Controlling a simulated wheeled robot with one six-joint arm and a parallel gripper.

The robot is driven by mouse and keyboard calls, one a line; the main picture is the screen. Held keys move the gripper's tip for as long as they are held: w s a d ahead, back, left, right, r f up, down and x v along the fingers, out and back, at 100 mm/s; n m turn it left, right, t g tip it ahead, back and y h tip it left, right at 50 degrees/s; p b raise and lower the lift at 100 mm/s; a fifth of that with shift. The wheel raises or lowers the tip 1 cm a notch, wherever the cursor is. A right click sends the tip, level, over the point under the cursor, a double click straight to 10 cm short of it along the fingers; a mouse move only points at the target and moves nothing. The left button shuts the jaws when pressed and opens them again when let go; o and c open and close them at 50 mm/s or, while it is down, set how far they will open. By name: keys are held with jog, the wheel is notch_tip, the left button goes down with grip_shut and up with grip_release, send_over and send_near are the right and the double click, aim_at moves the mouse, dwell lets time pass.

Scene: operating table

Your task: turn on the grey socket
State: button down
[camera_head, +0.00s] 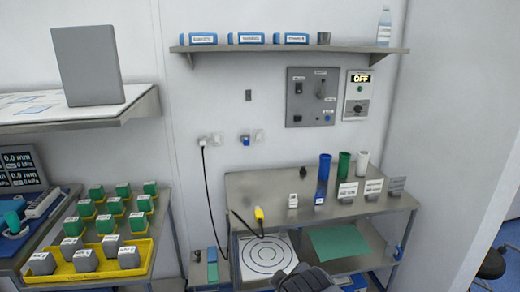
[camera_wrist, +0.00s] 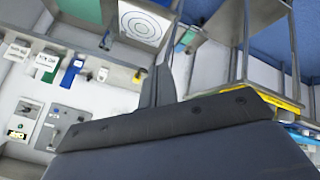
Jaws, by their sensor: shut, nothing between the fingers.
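A small dark grey wall plate (camera_head: 248,95) is on the wall left of the control panel; it is the only small grey socket-like fitting I see, and its details are too small to read. My gripper (camera_head: 305,277) is at the bottom of the head view, in front of the bench and well away from the wall. Its fingers show in the wrist view (camera_wrist: 158,82), shut and empty.
A grey control panel (camera_head: 312,97) and a white box reading OFF (camera_head: 357,95) are on the wall under a shelf (camera_head: 290,49). A steel bench (camera_head: 268,190) with cups and cards stands below. A black cable with a yellow end (camera_head: 259,213) hangs there.

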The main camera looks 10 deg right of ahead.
jog(key=w+a+r+n+t+y+b, duration=0.2)
jog(key=w+a+n+y, duration=0.3)
jog(key=w+a+n, duration=0.3)
jog(key=w+a+r+n+t+y+b, duration=0.3)
jog(key=w+a+n+y, duration=0.2)
jog(key=a, duration=0.8)
jog(key=w+n, duration=0.3)
jog(key=n, duration=0.1)
jog(key=shift+a+r+n+b, duration=0.2)
jog(key=shift+a+n+b, duration=0.05)
jog(key=shift+n+b, duration=0.15)
